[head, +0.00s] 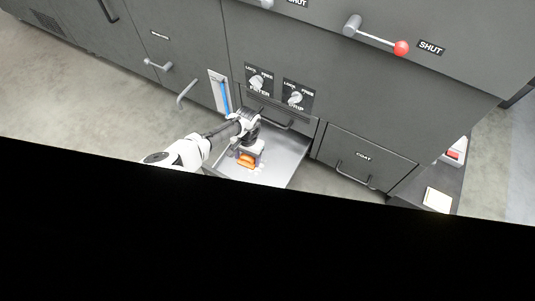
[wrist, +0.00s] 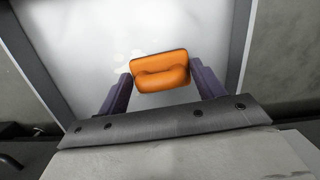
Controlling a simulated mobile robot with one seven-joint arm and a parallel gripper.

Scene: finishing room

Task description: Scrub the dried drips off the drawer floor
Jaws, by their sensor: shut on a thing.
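An open metal drawer (head: 283,157) sticks out low from the grey cabinet. Its pale floor (wrist: 91,50) fills the middle of the wrist view. My gripper (head: 247,155) reaches down into the drawer from the left. It is shut on an orange scrubber (head: 247,161), which also shows between the two dark fingers in the wrist view (wrist: 160,72). Faint whitish drips (wrist: 127,56) show on the floor just left of and beyond the scrubber. I cannot tell whether the scrubber touches the floor. The floor beneath the scrubber and gripper is hidden.
The cabinet front has two dial switches (head: 258,80) above the drawer and a red-knobbed lever (head: 401,48) at upper right. A closed drawer marked "COAT" (head: 364,157) is to the right. A blue gauge strip (head: 225,96) is at left. A black area covers the bottom of the head view.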

